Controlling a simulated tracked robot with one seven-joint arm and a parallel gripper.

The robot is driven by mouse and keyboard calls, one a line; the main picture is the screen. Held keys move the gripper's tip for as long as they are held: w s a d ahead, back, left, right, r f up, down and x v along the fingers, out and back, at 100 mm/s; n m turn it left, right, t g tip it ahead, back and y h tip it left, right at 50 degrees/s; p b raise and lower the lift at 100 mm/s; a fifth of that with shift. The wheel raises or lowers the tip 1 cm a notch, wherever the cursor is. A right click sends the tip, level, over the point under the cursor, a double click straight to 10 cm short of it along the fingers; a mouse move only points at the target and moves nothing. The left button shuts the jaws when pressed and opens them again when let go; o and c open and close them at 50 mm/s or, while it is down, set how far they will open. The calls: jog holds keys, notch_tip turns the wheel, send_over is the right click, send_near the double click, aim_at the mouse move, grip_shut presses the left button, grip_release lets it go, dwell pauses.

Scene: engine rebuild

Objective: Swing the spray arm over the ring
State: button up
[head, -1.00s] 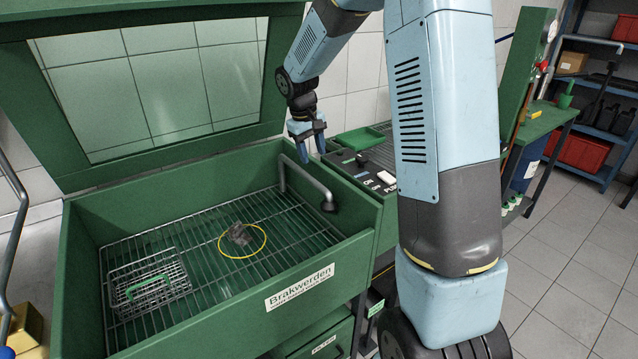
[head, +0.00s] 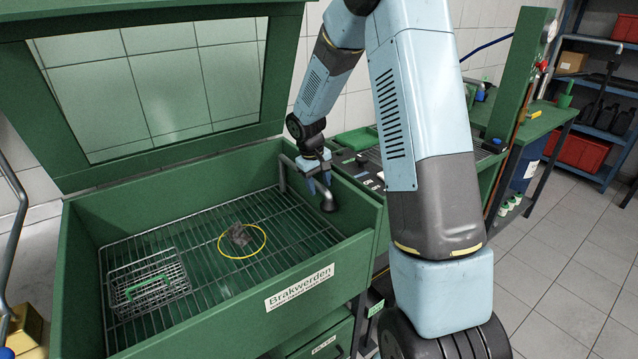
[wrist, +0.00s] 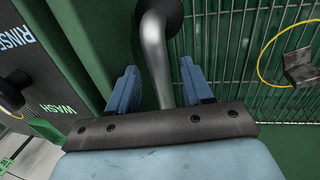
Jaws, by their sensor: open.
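The spray arm (head: 326,197) is a bent grey metal pipe at the right end of the green wash tub, with a dark nozzle hanging over the grate's right side. The yellow ring (head: 264,243) lies on the wire grate left of the nozzle, with a small dark grey part (head: 239,234) inside it. My gripper (head: 318,184) is at the pipe. In the wrist view the pipe (wrist: 157,58) runs between the two blue fingers (wrist: 158,82), which stand apart on either side of it. The ring (wrist: 262,66) shows at the upper right there.
A wire basket with a green handle (head: 150,284) stands on the grate at the left. The tub's green rim (head: 362,200) is close to my gripper. A raised lid (head: 285,70) stands behind. A control panel with WASH and RINSE labels (wrist: 45,60) is beside the tub.

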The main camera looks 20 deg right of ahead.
jog(key=shift+c, duration=0.2)
grip_shut()
dwell(0.4)
